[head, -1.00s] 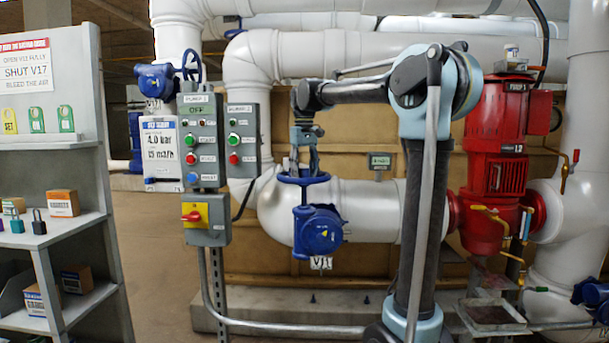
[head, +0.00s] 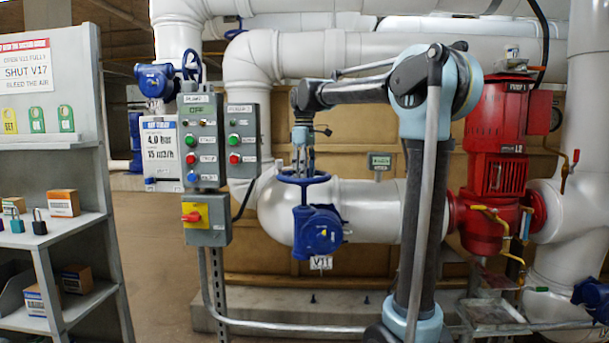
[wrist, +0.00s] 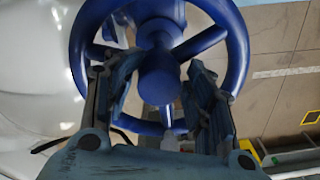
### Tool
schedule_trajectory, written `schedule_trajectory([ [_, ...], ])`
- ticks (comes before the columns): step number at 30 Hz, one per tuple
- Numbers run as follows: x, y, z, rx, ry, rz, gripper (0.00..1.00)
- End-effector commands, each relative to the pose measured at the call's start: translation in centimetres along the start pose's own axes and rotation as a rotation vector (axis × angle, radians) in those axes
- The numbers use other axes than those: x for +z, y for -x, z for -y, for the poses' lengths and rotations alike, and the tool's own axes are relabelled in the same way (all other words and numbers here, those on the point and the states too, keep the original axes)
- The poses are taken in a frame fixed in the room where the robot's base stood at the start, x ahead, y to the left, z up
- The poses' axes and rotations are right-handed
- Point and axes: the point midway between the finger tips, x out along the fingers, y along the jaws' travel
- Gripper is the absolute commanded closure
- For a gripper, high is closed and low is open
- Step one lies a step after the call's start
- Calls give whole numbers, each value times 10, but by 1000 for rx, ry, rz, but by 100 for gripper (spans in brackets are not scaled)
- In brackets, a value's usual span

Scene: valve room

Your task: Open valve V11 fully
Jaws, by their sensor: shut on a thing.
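Valve V11 has a blue body (head: 318,231) on the large white pipe, with a tag (head: 320,262) reading V11 below it. Its blue handwheel (head: 325,179) lies flat on top, and the wheel also shows in the wrist view (wrist: 237,60). My gripper (head: 303,172) points down onto the wheel from above. In the wrist view my gripper's fingers (wrist: 158,85) stand on either side of the hub, inside the rim, shut on the handwheel. The exact contact between fingers, hub and spokes is partly hidden.
Pump control boxes (head: 202,140) stand just left of the valve. A red pump (head: 497,140) is at the right. A grey shelf (head: 70,225) with padlocks, boxes and a sign (head: 27,65) stands at the far left. A low pipe rail (head: 290,328) runs in front.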

Motion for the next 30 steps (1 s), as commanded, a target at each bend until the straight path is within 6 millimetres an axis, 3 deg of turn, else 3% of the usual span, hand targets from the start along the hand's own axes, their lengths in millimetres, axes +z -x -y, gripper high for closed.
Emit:
schedule_trajectory([
  [21,1,-3,2,-7,636,1,78],
  [30,1,-3,2,-6,750,0,78],
])
